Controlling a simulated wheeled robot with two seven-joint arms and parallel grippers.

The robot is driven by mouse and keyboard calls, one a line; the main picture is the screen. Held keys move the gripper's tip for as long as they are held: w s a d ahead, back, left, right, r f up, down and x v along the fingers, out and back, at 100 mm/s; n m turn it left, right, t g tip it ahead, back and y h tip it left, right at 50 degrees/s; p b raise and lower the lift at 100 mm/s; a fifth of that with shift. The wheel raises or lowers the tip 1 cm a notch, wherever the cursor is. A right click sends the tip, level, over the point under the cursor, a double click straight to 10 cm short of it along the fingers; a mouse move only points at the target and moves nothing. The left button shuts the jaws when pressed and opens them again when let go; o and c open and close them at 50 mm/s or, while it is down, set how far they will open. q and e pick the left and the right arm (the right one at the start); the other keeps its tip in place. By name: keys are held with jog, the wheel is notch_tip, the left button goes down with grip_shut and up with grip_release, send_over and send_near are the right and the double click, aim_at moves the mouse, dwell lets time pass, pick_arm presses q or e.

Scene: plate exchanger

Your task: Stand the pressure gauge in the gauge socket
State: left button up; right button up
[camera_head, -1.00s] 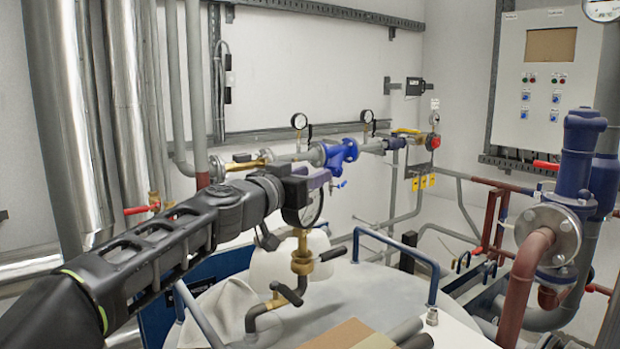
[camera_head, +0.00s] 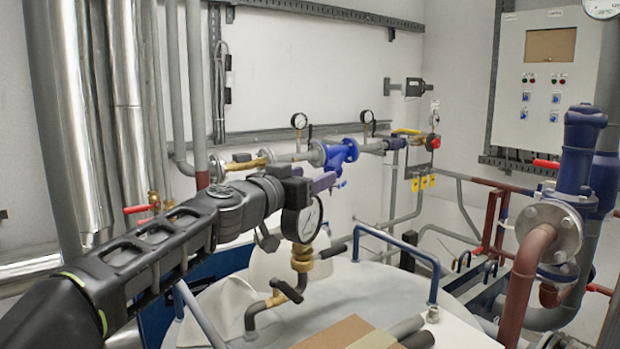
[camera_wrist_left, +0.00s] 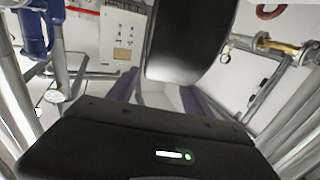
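The pressure gauge (camera_head: 311,219) is a round dial with a black case and a brass stem. It stands roughly upright, directly over the brass gauge socket (camera_head: 302,265) on a bent pipe with a black-handled valve. The stem appears to meet the socket; I cannot tell how deep it sits. My left gripper (camera_head: 322,182), with purple fingers, is at the gauge's upper part and appears shut on it. In the left wrist view the gauge's dark case (camera_wrist_left: 190,45) hides the fingertips, and the fingers stand apart by the case. My right gripper is not in view.
A blue tubular handle (camera_head: 400,249) rises from the pale round vessel top (camera_head: 350,290) to the right. Blue pump piping (camera_head: 580,160) stands farther right. A pipe run with two small gauges (camera_head: 299,121) crosses the back wall. Free space lies right of the gauge.

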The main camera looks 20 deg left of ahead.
pick_arm(q)
jog(key=shift+r, duration=0.1)
jog(key=shift+r+p, duration=0.25)
jog(key=shift+p, duration=0.15)
jog(key=shift+r+p, duration=0.35)
jog(key=shift+p, duration=0.05)
jog(key=s+a+b, duration=0.1)
jog(key=s+b, duration=0.4)
jog(key=s, duration=0.7)
jog(key=shift+a+f, duration=0.2)
jog(key=shift+a, duration=0.1)
